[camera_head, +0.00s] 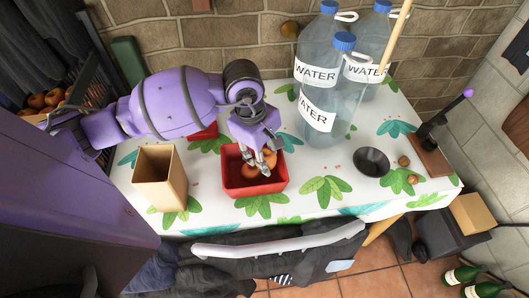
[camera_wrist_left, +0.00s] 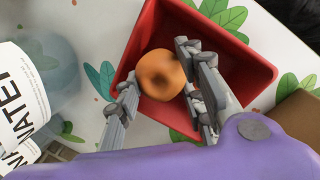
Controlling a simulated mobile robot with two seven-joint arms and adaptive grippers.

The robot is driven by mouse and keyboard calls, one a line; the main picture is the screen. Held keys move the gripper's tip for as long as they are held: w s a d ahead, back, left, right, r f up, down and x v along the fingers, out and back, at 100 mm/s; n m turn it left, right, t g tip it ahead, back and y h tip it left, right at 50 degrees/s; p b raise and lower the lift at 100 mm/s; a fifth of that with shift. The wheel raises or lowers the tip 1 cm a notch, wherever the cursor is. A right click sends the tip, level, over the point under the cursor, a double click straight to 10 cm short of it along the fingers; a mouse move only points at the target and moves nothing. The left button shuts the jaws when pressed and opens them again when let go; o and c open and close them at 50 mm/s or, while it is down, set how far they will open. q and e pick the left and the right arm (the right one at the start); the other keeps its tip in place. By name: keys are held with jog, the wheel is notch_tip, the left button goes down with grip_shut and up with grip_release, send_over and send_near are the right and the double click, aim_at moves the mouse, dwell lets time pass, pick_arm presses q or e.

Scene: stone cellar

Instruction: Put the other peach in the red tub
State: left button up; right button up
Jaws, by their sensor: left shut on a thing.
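The red tub (camera_head: 277,184) stands on the patterned tablecloth, and its inside shows in the left wrist view (camera_wrist_left: 245,68). My left gripper (camera_head: 262,164) points down into the tub. In the left wrist view its fingers (camera_wrist_left: 160,88) are on both sides of an orange peach (camera_wrist_left: 160,72), shut on it. In the head view the peach (camera_head: 268,158) is partly covered by the fingers. Whether it touches the tub floor, or a second peach lies behind it, I cannot tell. My right gripper is not in view.
A tan open box (camera_head: 160,180) stands left of the tub. Large water bottles (camera_head: 318,110) stand behind it to the right. A crate holds orange fruits (camera_head: 40,101) at far left.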

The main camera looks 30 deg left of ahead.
pick_arm(q)
jog(key=shift+f, duration=0.35)
jog(key=o, duration=1.2)
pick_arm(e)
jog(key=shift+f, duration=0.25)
pick_arm(q)
jog(key=shift+r, duration=0.25)
jog(key=shift+r+p, duration=0.35)
jog(key=shift+r, duration=0.2)
notch_tip(320, 180, up, 11)
jog(key=s+a, duration=0.1)
jog(key=shift+s+a+r, duration=0.15)
jog(key=shift+s+a, duration=0.05)
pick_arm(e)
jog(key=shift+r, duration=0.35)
